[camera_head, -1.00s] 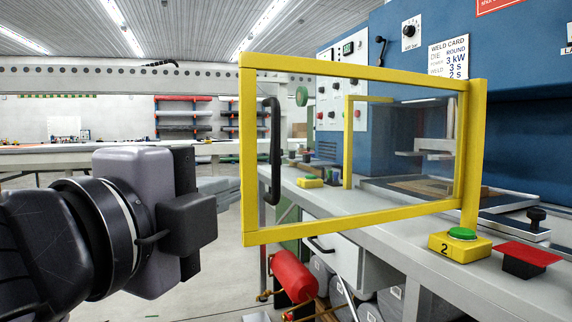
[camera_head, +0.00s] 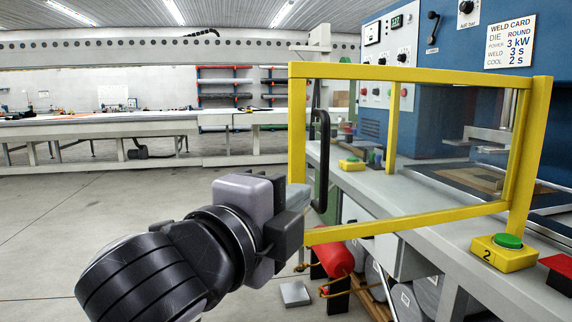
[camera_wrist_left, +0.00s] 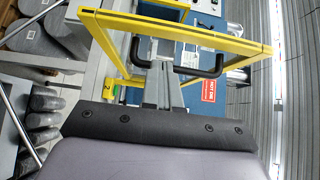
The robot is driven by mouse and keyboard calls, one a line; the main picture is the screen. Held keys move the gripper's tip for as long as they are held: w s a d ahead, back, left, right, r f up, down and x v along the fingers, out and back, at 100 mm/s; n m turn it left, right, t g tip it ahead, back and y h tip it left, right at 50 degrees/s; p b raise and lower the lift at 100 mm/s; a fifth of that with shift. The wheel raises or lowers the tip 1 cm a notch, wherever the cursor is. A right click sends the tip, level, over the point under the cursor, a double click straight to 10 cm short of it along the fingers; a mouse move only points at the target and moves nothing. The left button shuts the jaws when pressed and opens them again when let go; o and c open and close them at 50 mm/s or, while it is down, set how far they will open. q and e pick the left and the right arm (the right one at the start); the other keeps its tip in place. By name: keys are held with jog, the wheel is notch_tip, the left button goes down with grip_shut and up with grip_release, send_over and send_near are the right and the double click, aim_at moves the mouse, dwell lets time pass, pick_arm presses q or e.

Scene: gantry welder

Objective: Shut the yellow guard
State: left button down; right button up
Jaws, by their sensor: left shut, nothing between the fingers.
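The yellow guard (camera_head: 420,75) is a clear panel in a yellow frame. It stands swung open, out past the bench's front edge, joined to a yellow post at its right. Its black upright handle (camera_head: 322,160) is on the free left side. The guard (camera_wrist_left: 180,28) and the handle (camera_wrist_left: 215,66) also show in the left wrist view, just ahead of the fingers. My left gripper (camera_head: 300,196) is shut and empty, beside the guard's free edge at the lower part of the handle. Its fingers (camera_wrist_left: 162,70) look close to the handle; I cannot tell whether they touch.
The blue welder (camera_head: 440,115) stands behind the guard on a grey bench. A yellow box with a green button (camera_head: 507,243) sits near the guard's post, and another (camera_head: 352,164) farther back. A red cylinder (camera_head: 335,260) is below the bench. The floor at left is clear.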

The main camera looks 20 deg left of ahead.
aim_at(298, 180)
pick_arm(q)
jog(key=w+a+p, duration=0.2)
jog(key=w+p, duration=0.1)
jog(key=shift+w+a+f, duration=0.1)
jog(key=shift+w+a, duration=0.05)
jog(key=shift+w, duration=0.05)
pick_arm(e)
jog(key=r, duration=0.2)
jog(key=shift+s+d+r, duration=0.3)
jog(key=shift+s+d, duration=0.05)
jog(key=shift+d, duration=0.05)
pick_arm(q)
jog(key=shift+w+a+p, duration=0.1)
jog(key=shift+w+p, duration=0.05)
jog(key=shift+p, duration=0.15)
